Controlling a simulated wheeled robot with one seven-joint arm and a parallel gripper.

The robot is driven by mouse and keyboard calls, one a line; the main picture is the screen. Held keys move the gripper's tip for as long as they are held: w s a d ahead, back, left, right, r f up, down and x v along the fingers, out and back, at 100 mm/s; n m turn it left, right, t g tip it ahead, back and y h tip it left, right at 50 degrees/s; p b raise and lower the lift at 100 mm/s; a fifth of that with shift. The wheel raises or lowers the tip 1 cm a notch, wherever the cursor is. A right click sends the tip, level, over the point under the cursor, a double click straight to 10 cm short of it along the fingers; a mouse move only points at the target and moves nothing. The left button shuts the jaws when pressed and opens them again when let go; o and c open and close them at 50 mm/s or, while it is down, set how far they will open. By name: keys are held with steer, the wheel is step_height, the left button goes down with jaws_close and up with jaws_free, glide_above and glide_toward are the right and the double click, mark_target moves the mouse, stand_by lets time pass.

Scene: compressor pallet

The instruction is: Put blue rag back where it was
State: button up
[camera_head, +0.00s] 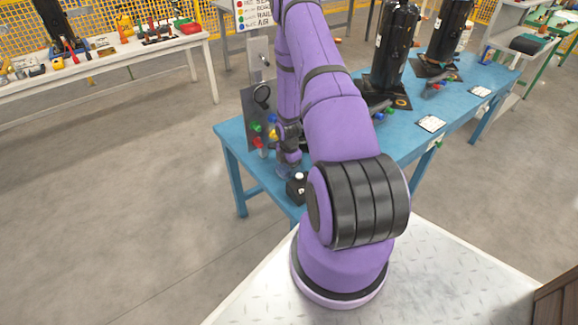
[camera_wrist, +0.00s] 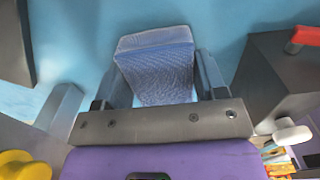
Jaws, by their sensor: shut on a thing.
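The blue rag (camera_wrist: 155,65) is a folded, block-like cloth at the upper middle of the wrist view. My gripper (camera_wrist: 160,80) is shut on it, with one dark finger on each side. The light blue table top (camera_wrist: 90,30) lies beyond the rag; I cannot tell whether the rag touches it. In the head view my gripper (camera_head: 289,152) is small and partly hidden, over the near left end of the blue table (camera_head: 400,148). The rag cannot be made out there.
A dark box (camera_wrist: 275,75) stands right of the gripper in the wrist view, with a red part on top. A dark panel (camera_head: 257,105) with coloured knobs stands at the table's left end. Black cylinders (camera_head: 396,45) stand farther back. A white card (camera_head: 432,123) lies on the table.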

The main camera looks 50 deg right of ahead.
steer(key=shift+f, duration=0.15)
steer(key=o, duration=0.9)
step_height(320, 180, up, 12)
steer(key=shift+r, duration=0.15)
steer(key=shift+a, duration=0.1)
